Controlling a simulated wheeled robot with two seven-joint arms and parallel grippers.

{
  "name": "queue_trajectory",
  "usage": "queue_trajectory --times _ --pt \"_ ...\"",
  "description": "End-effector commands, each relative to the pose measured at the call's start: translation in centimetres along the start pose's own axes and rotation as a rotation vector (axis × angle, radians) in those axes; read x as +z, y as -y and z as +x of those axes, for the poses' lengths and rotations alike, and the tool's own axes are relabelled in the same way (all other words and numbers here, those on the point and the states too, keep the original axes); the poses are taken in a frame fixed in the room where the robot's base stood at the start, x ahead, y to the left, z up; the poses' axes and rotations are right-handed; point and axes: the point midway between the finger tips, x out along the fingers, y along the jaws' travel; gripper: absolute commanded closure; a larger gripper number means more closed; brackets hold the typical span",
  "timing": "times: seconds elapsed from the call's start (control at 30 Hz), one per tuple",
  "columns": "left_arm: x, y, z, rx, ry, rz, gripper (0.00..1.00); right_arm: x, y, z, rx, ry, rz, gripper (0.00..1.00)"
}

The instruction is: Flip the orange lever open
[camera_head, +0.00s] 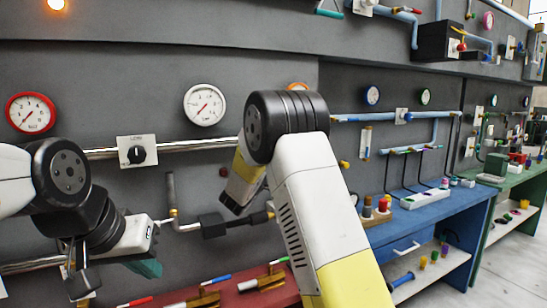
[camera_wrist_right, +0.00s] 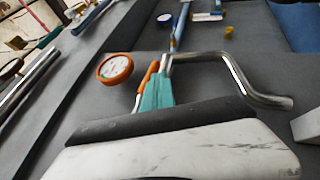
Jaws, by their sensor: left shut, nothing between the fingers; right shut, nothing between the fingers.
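The orange lever (camera_wrist_right: 149,74) shows in the right wrist view as a short orange bar, slanted, just left of my right gripper's fingers. My right gripper (camera_wrist_right: 157,88) has its teal fingers shut with nothing between them. They overlap the lever's right side in the picture; I cannot tell whether they touch it. In the head view the lever and my right gripper are hidden behind my right arm. My left gripper (camera_head: 147,268) is shut and empty at the lower left of the head view, its teal fingertips low in front of the wall.
An orange-rimmed gauge (camera_wrist_right: 115,68) is left of the lever, and a bent chrome pipe (camera_wrist_right: 245,83) runs to its right.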

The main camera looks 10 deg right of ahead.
Motion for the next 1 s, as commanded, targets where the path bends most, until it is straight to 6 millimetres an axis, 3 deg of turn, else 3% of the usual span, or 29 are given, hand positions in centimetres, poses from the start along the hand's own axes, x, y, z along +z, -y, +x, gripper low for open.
queue_trajectory --times 0.8,1.0 --pt "0.0 0.0 0.0 0.0 0.0 0.0 1.0 0.3 -0.5 0.5 -0.003 0.002 0.004 1.0" --pt "0.0 0.0 0.0 0.0 0.0 0.0 1.0 -0.5 0.5 0.0 -0.004 0.001 0.0 1.0"
